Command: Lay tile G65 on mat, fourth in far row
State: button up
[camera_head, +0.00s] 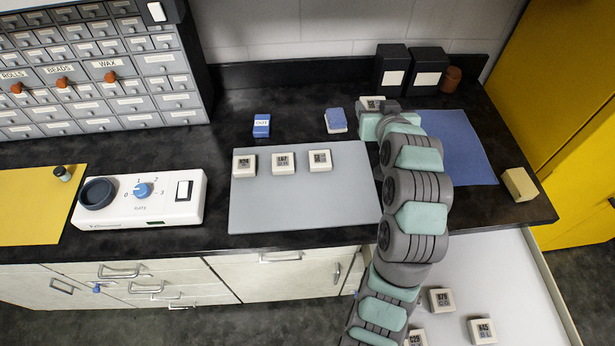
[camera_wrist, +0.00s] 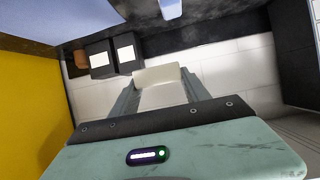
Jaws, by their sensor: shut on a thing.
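My gripper (camera_head: 374,120) is shut on a pale tile (camera_head: 371,102), held up above the counter near the gap between the grey mat and the blue mat. The held tile (camera_wrist: 158,77) also shows between the two fingers in the wrist view; its label is too small to read, so I cannot tell that it is G65. The grey mat (camera_head: 300,208) carries three white tiles along its far edge: a left one (camera_head: 244,166), a middle one (camera_head: 283,163) and a right one (camera_head: 320,160). The far right of this mat, beside my arm, looks bare.
The blue mat (camera_head: 462,140) lies right of my arm. Behind the grey mat are a blue box (camera_head: 261,125) and a blue-and-white block (camera_head: 336,120). Black boxes (camera_head: 428,70) stand at the back. An open drawer (camera_head: 490,285) holds several tiles. A control box (camera_head: 140,200) stands left.

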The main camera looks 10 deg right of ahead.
jog(key=shift+w+a+r+y, duration=0.15)
jog(key=shift+a+r+y, duration=0.2)
jog(key=shift+a, duration=0.15)
jog(key=b, duration=0.2)
send_over(357, 165)
jog(key=shift+n, duration=0.3)
notch_tip(357, 165, down, 15)
jog(key=shift+a+r, duration=0.1)
jog(key=shift+f, duration=2.45)
jog(key=shift+f, duration=0.2)
jog(key=o, duration=1.5)
